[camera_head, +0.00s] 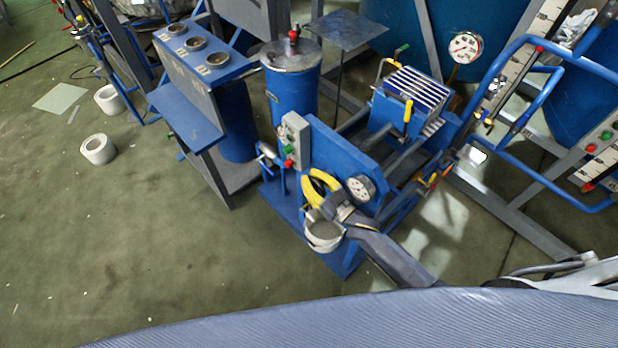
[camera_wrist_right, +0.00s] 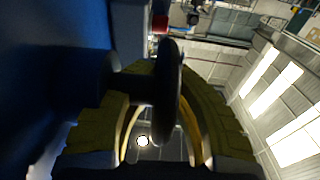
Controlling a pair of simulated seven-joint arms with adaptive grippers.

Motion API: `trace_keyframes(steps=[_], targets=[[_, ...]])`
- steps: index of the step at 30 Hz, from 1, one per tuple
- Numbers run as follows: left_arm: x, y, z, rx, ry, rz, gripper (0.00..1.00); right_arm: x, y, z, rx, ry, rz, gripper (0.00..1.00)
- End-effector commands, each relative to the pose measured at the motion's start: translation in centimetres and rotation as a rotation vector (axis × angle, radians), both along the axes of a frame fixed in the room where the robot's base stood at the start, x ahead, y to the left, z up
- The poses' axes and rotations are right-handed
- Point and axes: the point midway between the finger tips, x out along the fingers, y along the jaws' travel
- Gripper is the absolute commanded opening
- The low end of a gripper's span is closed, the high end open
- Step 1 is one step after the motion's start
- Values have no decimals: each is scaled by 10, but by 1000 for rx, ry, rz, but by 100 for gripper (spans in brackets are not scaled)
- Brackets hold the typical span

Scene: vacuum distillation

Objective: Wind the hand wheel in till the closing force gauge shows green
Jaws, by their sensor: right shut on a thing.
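My right gripper (camera_head: 316,187), with yellow fingers, is at the front face of the blue end plate (camera_head: 335,148) of the press. In the right wrist view its fingers are closed around the dark hand wheel (camera_wrist_right: 169,92), which shows nearly edge-on on a short dark shaft. The gripper hides most of the wheel in the head view. A round white dial gauge (camera_head: 361,188) sits just right of the gripper on the press; its needle and coloured zones are too small to read. My left gripper is not in view.
A grey control box (camera_head: 295,138) with red and green buttons stands left of the end plate. Behind are a pack of plates (camera_head: 418,88) and a second dial gauge (camera_head: 465,47). Blue tube rails (camera_head: 530,90) rise at right. The floor at left is mostly clear.

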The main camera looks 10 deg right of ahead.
Motion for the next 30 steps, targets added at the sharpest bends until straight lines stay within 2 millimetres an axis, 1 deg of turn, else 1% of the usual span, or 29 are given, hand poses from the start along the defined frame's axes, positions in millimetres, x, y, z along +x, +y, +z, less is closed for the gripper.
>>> trace_keyframes(steps=[9,23,24,29,30], targets=[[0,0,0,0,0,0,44,-2,-1,4,73,-105,-1,0],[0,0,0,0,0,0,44,-3,-2,5,87,-128,-2,0],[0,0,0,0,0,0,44,-2,-2,5,87,-128,-2,14],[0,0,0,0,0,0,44,-3,-2,5,86,-127,-2,33],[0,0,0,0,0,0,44,-3,-2,5,86,-127,-2,34]])
